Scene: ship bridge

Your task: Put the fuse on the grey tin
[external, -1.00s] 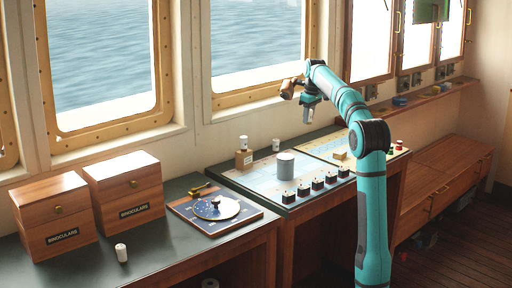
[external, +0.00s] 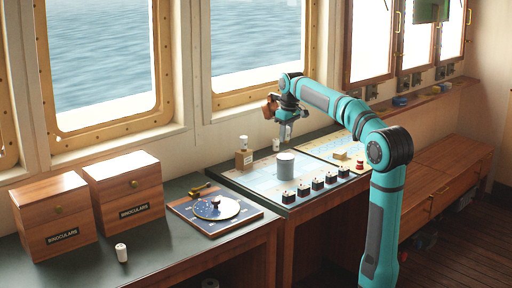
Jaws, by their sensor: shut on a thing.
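The grey tin (external: 286,167) is a short upright cylinder standing on the chart-covered desk, its top bare. My gripper (external: 286,134) is above the tin, pointing down, with a gap between the two. It is shut on a small pale thing, which I take to be the fuse (external: 286,139); the fingers hide much of it and its shape is hard to make out.
A small white cylinder stands on a wooden block (external: 244,160), and another white cylinder (external: 276,145) stands behind the tin. Several black knobbed blocks (external: 303,190) line the front. A plotting board (external: 215,209) and two binocular boxes (external: 125,192) are left.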

